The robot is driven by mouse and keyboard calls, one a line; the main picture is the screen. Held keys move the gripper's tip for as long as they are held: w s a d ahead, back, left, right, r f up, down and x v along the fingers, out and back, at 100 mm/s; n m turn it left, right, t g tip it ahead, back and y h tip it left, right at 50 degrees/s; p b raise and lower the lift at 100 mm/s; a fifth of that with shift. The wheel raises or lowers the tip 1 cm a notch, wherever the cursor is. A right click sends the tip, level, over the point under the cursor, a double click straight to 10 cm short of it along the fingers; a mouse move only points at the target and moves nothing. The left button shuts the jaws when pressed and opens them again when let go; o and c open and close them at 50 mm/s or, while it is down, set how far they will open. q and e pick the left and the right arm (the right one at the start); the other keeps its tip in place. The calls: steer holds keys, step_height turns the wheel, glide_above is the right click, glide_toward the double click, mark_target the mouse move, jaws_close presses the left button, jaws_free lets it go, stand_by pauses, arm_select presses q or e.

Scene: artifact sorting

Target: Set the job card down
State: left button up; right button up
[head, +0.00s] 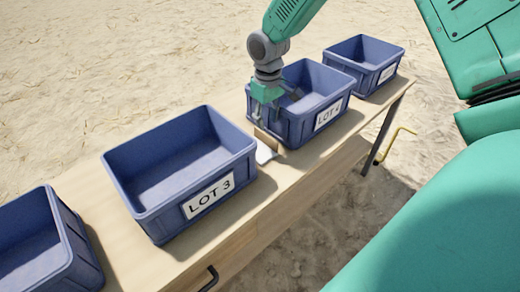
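My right gripper (266,115) reaches down from the top of the head view, between the LOT 3 bin and the LOT 4 bin. Its fingers are at the near left side of the LOT 4 bin. A small white flat piece, likely the job card (264,153), is on or just above the table below the fingertips. A small brown piece (267,139) adjoins it, close under the fingers. I cannot tell whether the fingers grip either piece. My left gripper is not in view.
Blue bins stand in a row on the wooden table (262,205): LOT 3 bin (165,213), LOT 4 bin (296,130), one at far right (360,82), one at lower left (75,262). The bins' visible interiors look empty, except LOT 4, partly hidden. Table gaps are narrow.

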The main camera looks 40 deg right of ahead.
mark_target(266, 134)
steer(key=shift+f+b, duration=0.6)
steer(key=shift+f, duration=2.55)
jaws_close()
